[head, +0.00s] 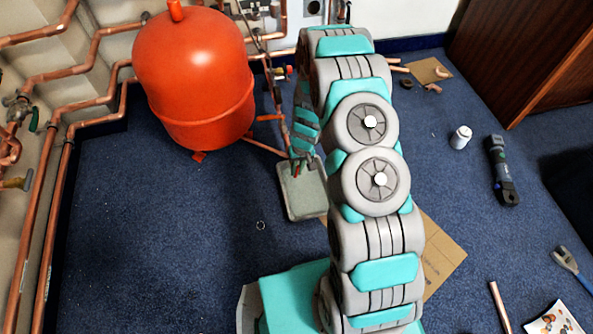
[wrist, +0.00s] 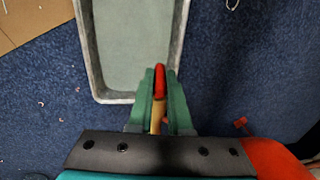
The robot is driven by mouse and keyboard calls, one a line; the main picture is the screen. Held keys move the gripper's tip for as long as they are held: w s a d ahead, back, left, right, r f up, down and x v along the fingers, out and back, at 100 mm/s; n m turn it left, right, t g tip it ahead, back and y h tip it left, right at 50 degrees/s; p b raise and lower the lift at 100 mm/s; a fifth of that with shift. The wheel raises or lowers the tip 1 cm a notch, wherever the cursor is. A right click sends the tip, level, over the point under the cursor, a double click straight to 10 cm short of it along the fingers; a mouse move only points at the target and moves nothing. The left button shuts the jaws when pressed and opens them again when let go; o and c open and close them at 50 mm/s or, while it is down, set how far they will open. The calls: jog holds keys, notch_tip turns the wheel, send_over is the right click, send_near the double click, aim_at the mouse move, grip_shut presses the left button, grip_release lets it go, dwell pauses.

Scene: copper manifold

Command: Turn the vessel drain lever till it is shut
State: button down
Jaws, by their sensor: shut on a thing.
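The red vessel (head: 195,80) stands on the blue carpet at the back left in the head view. Its red drain lever (wrist: 160,84) shows in the wrist view between my two green fingers, above a brass-coloured valve part (wrist: 157,116). My gripper (wrist: 160,74) is shut on the lever, one finger on each side. In the head view my gripper (head: 301,158) is small and low, just right of the vessel's foot, and the lever is hard to make out there. The rest of the valve is mostly hidden by my gripper.
A grey tray (head: 291,209) lies on the carpet by my gripper. Copper pipes (head: 60,170) run along the left wall. Cardboard (head: 448,250), a white bottle (head: 461,138) and a dark tool (head: 502,170) lie right of my arm. The carpet left of the tray is mostly clear.

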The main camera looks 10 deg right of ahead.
jog(key=shift+f+y+b, duration=0.15)
jog(key=shift+y+b, duration=0.25)
jog(key=shift+b, duration=0.15)
jog(key=shift+w+d+f+y+b, duration=0.15)
jog(key=shift+y+b, duration=0.35)
jog(key=shift+b, duration=0.55)
jog(key=shift+d+f+y+b, duration=0.2)
jog(key=shift+y+b, duration=1.95)
jog(key=shift+y, duration=0.35)
jog(key=shift+d+f+y+b, duration=0.25)
jog(key=shift+y+b, duration=1.85)
jog(key=shift+y, duration=0.4)
jog(key=shift+d+f+y+b, duration=0.2)
jog(key=shift+y+b, duration=1.95)
jog(key=shift+y, duration=0.35)
jog(key=c, duration=0.8)
grip_release()
jog(key=shift+c, duration=0.2)
